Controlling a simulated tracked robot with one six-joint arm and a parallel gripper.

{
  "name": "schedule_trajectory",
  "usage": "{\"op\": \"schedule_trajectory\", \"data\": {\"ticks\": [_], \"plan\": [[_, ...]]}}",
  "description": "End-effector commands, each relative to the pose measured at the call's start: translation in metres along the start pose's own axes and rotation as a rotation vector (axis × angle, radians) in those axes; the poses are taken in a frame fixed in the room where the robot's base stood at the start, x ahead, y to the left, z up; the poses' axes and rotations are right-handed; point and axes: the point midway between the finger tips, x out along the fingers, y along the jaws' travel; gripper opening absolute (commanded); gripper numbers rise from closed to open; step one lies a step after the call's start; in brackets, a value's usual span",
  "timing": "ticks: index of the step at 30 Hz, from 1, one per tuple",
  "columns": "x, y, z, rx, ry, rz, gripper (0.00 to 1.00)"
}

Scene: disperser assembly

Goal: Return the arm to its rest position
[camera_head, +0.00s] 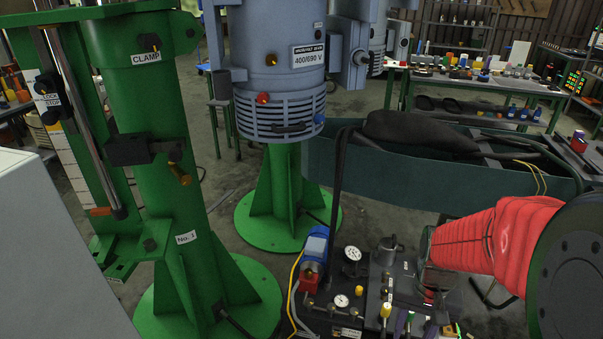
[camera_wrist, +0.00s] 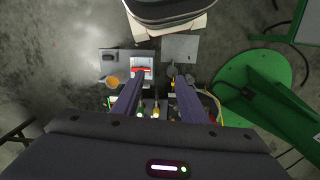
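My arm, in a red ribbed sleeve (camera_head: 470,240) with a dark round joint, reaches in from the right edge of the head view. Its end is over the small bench unit with gauges (camera_head: 345,295), partly hidden at the bottom. In the wrist view my gripper (camera_wrist: 158,76) shows two long dark purple fingers, spread apart with a clear gap between them. Nothing is held between the fingertips. The fingers point over the bench unit, where a light grey plate (camera_wrist: 180,48) and an orange round part (camera_wrist: 112,82) show.
A green column marked CLAMP (camera_head: 150,130) stands at left. A grey-blue motor (camera_head: 280,70) hangs over a green pedestal (camera_head: 285,200). A dark green trough (camera_head: 430,180) lies behind my arm. A workbench (camera_head: 480,85) with small parts is at the back right. Grey floor is open between them.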

Motion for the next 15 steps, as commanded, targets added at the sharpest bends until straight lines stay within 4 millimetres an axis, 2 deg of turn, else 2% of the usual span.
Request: {"op": "schedule_trajectory", "data": {"ticks": [3, 15], "plan": [[-0.022, -0.006, 0.011, -0.053, 0.038, -0.003, 0.39], [-0.081, -0.024, 0.047, -0.193, 0.171, -0.013, 0.39]]}}
